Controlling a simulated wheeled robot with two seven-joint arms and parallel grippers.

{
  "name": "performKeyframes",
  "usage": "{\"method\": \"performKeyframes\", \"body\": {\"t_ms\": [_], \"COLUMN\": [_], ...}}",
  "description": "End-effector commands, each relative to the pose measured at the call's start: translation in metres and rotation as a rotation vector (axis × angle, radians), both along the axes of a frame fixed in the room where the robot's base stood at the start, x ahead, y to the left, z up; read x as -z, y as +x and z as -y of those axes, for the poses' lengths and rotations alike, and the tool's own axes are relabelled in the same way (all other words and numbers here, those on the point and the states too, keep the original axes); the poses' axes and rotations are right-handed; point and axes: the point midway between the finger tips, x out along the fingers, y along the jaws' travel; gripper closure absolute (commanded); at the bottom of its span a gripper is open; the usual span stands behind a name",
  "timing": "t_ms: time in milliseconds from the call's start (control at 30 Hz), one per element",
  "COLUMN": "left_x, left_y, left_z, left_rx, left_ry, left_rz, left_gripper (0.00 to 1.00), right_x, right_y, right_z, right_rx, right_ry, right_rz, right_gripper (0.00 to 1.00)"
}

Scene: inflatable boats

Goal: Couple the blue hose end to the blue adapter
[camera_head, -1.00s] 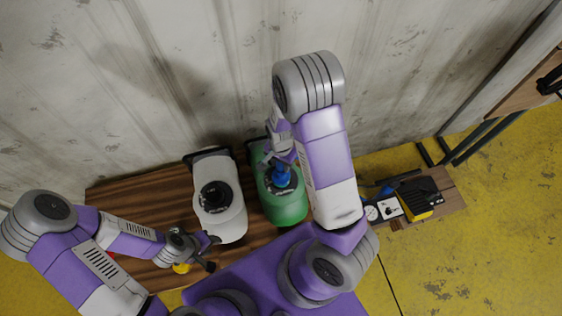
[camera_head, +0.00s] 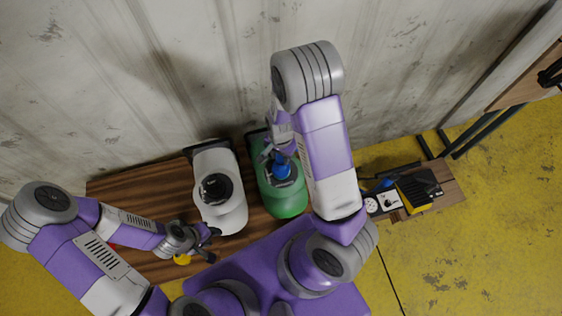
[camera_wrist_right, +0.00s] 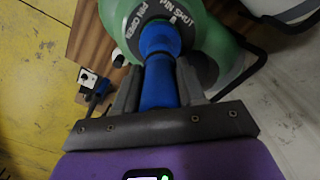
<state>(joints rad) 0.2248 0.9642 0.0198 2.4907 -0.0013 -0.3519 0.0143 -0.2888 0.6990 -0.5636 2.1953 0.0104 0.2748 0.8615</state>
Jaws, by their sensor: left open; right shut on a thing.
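Blue parts (camera_head: 281,166) stand at this valve. In the right wrist view a wider blue piece (camera_wrist_right: 160,40) sits at the ring, and a narrower blue piece (camera_wrist_right: 160,86) lines up with it. They appear to touch; I cannot tell whether they are locked. My right gripper (camera_wrist_right: 158,95) is shut on the narrower piece, seemingly the hose end. My left gripper (camera_head: 208,246) is open and empty, beside the white body's near end.
A white body (camera_head: 225,215) with a dark valve lies left of the green one. A black and yellow device (camera_head: 415,197) with gauges stands at right.

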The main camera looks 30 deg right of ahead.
Motion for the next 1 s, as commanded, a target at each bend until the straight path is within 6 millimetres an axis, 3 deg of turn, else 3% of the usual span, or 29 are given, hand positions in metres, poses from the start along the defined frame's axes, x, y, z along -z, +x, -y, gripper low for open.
{"method": "performKeyframes", "body": {"t_ms": [1000], "left_x": [0.010], "left_y": [0.000], "left_z": [0.000], "left_rx": [0.000], "left_ry": [0.000], "left_rz": [0.000], "left_gripper": [0.57], "right_x": [0.012], "right_y": [0.000], "right_z": [0.000], "right_rx": [0.000], "right_ry": [0.000], "right_rz": [0.000], "right_gripper": [0.91]}}
